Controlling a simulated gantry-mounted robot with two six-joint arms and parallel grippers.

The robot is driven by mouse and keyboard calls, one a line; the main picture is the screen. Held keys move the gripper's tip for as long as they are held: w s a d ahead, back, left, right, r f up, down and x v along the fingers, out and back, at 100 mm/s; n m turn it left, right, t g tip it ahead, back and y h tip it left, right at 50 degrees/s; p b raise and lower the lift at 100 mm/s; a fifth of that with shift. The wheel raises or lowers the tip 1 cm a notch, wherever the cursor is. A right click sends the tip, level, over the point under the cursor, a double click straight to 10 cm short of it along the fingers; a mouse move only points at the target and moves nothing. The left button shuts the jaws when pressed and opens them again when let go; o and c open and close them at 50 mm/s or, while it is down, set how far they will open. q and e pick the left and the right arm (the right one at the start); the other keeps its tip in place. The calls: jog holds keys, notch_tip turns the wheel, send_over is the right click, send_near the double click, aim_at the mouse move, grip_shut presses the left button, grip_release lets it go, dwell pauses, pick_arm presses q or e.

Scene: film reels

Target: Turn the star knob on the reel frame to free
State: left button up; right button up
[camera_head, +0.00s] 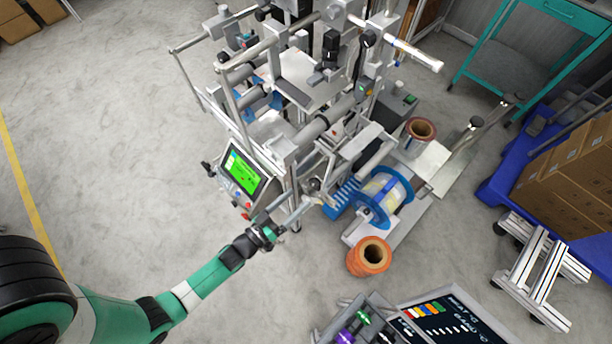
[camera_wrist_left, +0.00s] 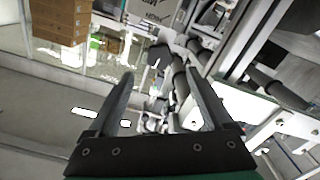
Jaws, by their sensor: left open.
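The reel frame (camera_head: 290,125) is a tall metal machine with rollers and a green screen, in the middle of the head view. Its rollers and bars also fill the right of the left wrist view (camera_wrist_left: 240,60). My left gripper (camera_head: 282,222) is at the frame's lower front, right of and below the screen. In the left wrist view its two fingers (camera_wrist_left: 160,80) are spread with nothing held between them. Dark round parts of the frame show beyond the fingertips. I cannot tell for sure which part is the star knob, nor its setting. My right gripper is not in view.
A blue-flanged reel (camera_head: 392,192) and copper-coloured spools (camera_head: 369,257) lie right of my left gripper. A green-screened panel (camera_head: 243,172) juts out by the arm. Boxes on a blue pallet (camera_head: 497,190) stand at the right. The floor at the left is clear.

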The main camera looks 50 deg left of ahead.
pick_arm(q)
jog(key=s, duration=0.5)
jog(key=shift+d+p, duration=0.3)
jog(key=shift+d, duration=0.05)
jog(key=shift+w, duration=0.1)
